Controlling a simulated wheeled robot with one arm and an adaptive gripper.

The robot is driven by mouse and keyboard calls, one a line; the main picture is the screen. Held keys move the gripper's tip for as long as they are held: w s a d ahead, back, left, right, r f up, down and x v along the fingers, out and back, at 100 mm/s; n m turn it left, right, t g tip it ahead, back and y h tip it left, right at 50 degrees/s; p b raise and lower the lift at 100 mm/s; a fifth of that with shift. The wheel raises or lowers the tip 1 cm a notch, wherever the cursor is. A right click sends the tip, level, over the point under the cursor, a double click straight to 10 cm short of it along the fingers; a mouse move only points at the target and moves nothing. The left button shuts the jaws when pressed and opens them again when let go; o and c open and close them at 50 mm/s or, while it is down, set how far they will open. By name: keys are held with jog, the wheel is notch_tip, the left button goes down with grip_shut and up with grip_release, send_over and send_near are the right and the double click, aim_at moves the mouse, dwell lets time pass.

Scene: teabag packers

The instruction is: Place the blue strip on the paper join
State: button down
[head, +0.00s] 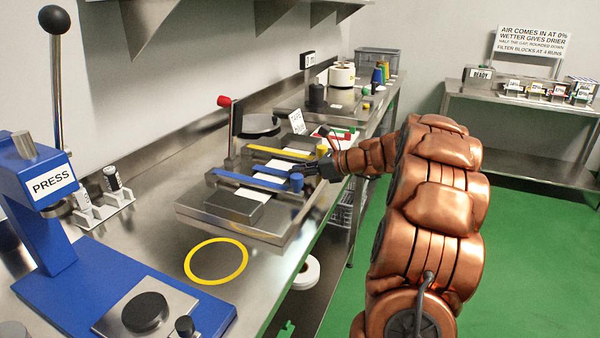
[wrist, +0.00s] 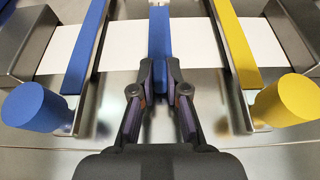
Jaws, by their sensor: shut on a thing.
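My gripper (wrist: 160,75) is shut on the near end of a narrow blue strip (wrist: 160,32). The strip points away from me, over the white paper (wrist: 120,48), between the blue bar (wrist: 88,45) and the yellow bar (wrist: 233,45). Whether it touches the paper, I cannot tell. The paper join is not visible; the strip and gripper may cover it. In the head view, my gripper (head: 312,171) reaches in from the right between the blue bar's round knob (head: 296,182) and the yellow bar's knob (head: 322,150).
The bars stand on a steel fixture (head: 245,225) on the bench. A lever with a red handle (head: 224,101) rises behind it. A yellow ring (head: 216,260) and a blue press (head: 50,200) are nearer. The bench around the ring is clear.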

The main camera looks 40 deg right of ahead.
jog(key=shift+f, duration=0.25)
jog(key=c, duration=1.2)
grip_release()
jog(key=shift+r, duration=0.1)
jog(key=shift+s+d+r, duration=0.15)
jog(key=shift+s+r, duration=0.05)
jog(key=shift+s, duration=0.1)
jog(key=v, duration=1.1)
jog(key=shift+s, duration=0.25)
